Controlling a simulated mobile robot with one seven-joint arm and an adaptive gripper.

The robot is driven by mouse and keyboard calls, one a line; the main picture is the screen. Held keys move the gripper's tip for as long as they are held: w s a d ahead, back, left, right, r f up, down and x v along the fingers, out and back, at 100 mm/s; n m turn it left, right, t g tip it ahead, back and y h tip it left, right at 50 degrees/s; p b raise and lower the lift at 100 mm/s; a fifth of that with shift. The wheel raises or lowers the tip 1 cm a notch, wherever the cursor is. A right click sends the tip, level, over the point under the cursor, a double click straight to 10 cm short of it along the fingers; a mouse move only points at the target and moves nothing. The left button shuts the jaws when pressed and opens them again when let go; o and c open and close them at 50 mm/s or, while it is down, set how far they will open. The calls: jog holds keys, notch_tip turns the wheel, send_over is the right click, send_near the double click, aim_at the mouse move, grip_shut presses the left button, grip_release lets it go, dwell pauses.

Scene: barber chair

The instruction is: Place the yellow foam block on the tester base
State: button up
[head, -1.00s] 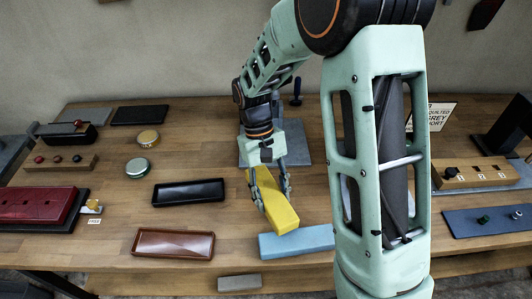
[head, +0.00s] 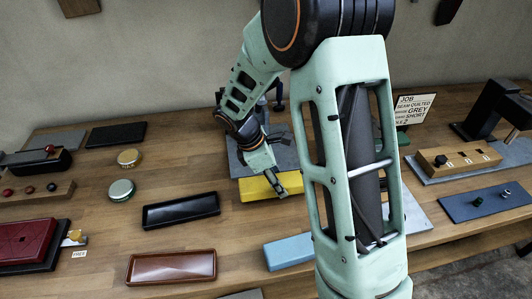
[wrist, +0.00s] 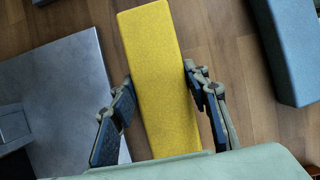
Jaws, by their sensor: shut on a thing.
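The yellow foam block (head: 258,188) is in my gripper (head: 277,182), below the arm in the head view. In the wrist view the block (wrist: 158,70) lies lengthwise between the two fingers of the gripper (wrist: 165,105), which are against its sides. The grey plate (head: 236,162), apparently the tester base, is just behind the block in the head view and partly hidden by my arm.
A blue block (head: 286,251) lies near the front edge, partly behind my arm. A black tray (head: 180,211) and a brown tray (head: 172,267) are to the left. Round tins (head: 121,190) stand farther left.

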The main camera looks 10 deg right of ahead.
jog(key=w+p, duration=0.1)
jog(key=w, duration=1)
jog(key=shift+w+p, duration=0.15)
jog(key=shift+p, duration=0.2)
jog(key=w, duration=0.3)
jog(key=shift+f+p, duration=0.4)
jog(key=shift+f, duration=0.35)
jog(key=shift+f, duration=0.15)
jog(key=o, duration=1.2)
jog(key=shift+o, duration=0.2)
